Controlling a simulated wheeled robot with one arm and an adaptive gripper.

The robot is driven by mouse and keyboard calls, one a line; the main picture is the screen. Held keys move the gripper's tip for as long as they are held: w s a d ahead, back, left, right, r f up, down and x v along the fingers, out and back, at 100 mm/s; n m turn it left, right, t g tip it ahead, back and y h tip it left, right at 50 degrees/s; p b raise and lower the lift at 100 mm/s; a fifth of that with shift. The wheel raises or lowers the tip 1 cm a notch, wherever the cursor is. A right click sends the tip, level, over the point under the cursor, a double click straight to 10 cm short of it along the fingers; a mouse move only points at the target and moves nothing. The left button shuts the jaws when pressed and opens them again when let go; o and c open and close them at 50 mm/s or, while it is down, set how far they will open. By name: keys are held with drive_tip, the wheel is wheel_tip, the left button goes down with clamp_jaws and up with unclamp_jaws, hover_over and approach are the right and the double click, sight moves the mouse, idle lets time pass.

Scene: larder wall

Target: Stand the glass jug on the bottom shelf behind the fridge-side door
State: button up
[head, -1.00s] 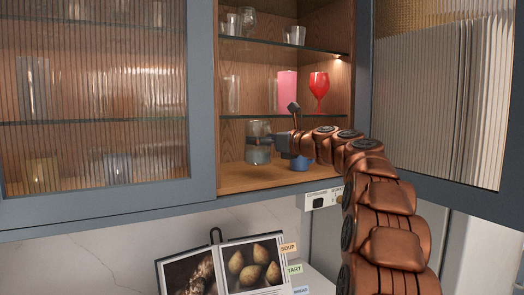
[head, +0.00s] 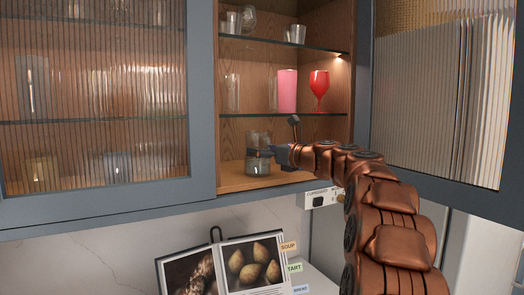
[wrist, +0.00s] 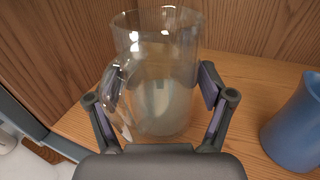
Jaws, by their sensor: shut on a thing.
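The glass jug (head: 258,167) is clear and upright, inside the open cabinet bay at the bottom shelf (head: 236,184). My gripper (head: 262,153) is shut on it, reaching in from the right. In the wrist view the jug (wrist: 160,75) stands between the two finger pads, its handle towards the left finger. Its base is low over the wooden board; I cannot tell for sure whether it touches. The fridge-side door (head: 440,95), with ribbed glass, stands open at the right.
A blue vessel (wrist: 296,125) stands right of the jug on the same board; my arm hides it in the head view. The glass shelf above holds a pink tumbler (head: 287,91) and a red goblet (head: 319,88). The left ribbed door (head: 95,95) is shut.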

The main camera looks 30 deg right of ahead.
drive_tip(key=o, duration=1.5)
drive_tip(key=shift+r, duration=0.1)
drive_tip(key=b+v, duration=0.3)
drive_tip(key=v, duration=0.9)
